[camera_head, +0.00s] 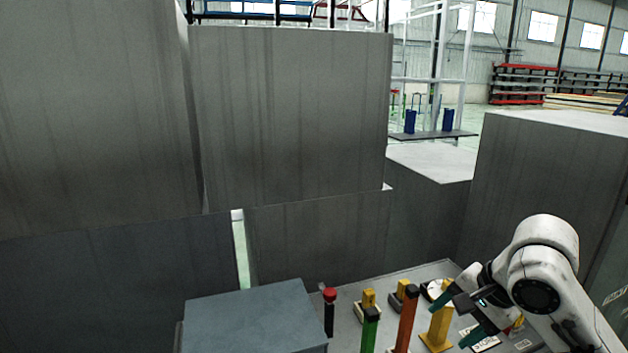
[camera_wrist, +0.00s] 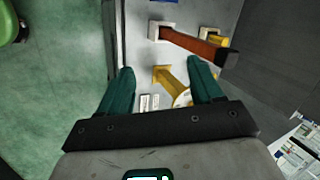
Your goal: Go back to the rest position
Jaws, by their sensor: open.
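My gripper (camera_head: 464,318) is at the lower right of the head view, at the end of my white arm, over the right part of a grey panel. Its two green fingers are spread apart with nothing between them; they also show in the wrist view (camera_wrist: 160,88). A yellow lever (camera_head: 438,327) stands just left of the fingers, and I cannot tell whether they touch it. In the wrist view the yellow lever (camera_wrist: 172,86) lies below and between the fingers. An orange lever with a black top (camera_head: 406,318) stands further left, apart from the gripper.
The grey panel (camera_head: 440,268) also bears a green lever (camera_head: 370,332), a red-topped black lever (camera_head: 329,312) and small yellow parts. A blue-grey box (camera_head: 250,318) stands at its left. Large grey blocks (camera_head: 290,115) rise behind. Green floor (camera_wrist: 60,90) lies beside the panel.

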